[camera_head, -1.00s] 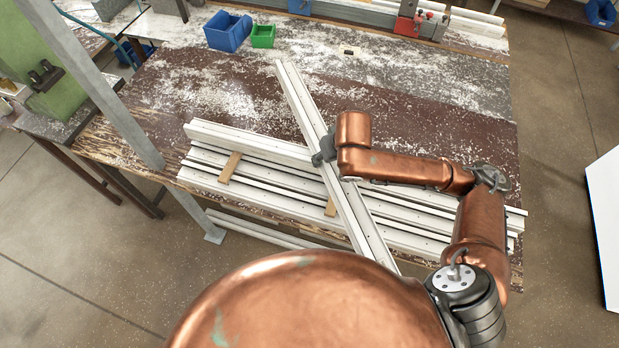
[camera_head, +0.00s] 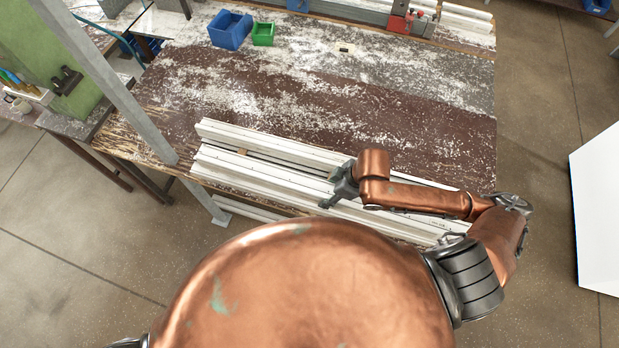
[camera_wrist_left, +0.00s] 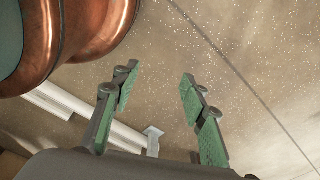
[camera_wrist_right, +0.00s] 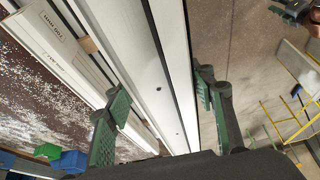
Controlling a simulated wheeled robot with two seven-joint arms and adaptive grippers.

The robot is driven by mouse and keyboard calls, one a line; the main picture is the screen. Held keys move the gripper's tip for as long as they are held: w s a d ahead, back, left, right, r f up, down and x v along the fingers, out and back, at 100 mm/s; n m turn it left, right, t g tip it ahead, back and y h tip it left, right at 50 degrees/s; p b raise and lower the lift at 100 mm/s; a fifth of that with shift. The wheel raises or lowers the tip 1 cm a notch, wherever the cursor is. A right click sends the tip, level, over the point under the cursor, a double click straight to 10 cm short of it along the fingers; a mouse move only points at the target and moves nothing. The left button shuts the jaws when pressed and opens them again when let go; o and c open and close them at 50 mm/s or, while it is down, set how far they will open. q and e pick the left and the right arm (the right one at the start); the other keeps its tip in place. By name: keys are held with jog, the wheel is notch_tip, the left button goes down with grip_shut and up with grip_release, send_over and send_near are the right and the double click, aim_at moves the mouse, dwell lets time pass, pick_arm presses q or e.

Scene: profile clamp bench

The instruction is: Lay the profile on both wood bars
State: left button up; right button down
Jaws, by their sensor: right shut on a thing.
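The held profile (camera_head: 255,178) is a long white bar, lying nearly parallel to the other white profiles at the table's front side. My right gripper (camera_head: 336,190) is shut on it near its middle; the profile (camera_wrist_right: 150,70) also runs between the fingers in the right wrist view. One wood bar (camera_head: 242,152) shows as a small tan piece behind the profile, and a tan piece (camera_wrist_right: 88,45) shows beside it in the right wrist view. The other wood bar is hidden. I cannot tell whether the profile touches the bars. My left gripper (camera_wrist_left: 158,85) is open and empty above the floor.
Other white profiles (camera_head: 270,146) lie just behind the held one. A blue bin (camera_head: 230,30) and a green bin (camera_head: 263,34) stand at the back. A grey post (camera_head: 110,85) rises at the left. The middle of the table (camera_head: 330,95) is clear.

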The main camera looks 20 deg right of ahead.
aim_at(325, 183)
jog(key=shift+a, duration=0.1)
jog(key=w+b, duration=0.1)
jog(key=b, duration=0.1)
jog(key=w+f+b, duration=0.1)
jog(key=b, duration=0.1)
jog(key=w+f+b, duration=0.1)
jog(key=w+b, duration=0.1)
jog(key=shift+a+f, duration=0.1)
jog(key=shift+a, duration=0.3)
pick_arm(q)
jog(key=shift+s+f+p, duration=0.25)
jog(key=shift+f+p, duration=0.1)
jog(key=shift+f, duration=0.3)
jog(key=shift+s+f+p, duration=0.2)
jog(key=shift+f+p, duration=0.15)
jog(key=shift+f, duration=0.3)
jog(key=shift+s+f+p, duration=0.25)
jog(key=shift+f+p, duration=0.1)
jog(key=shift+f, duration=0.3)
pick_arm(e)
jog(key=shift+w+a+f, duration=0.35)
jog(key=shift+w+f, duration=1.25)
jog(key=shift+f, duration=0.15)
jog(key=shift+w+a+f, duration=0.4)
jog(key=shift+w+f, duration=1.15)
jog(key=shift+f, duration=0.2)
jog(key=shift+w+a+f, duration=0.35)
jog(key=shift+w+f, duration=1.25)
jog(key=shift+f, duration=0.15)
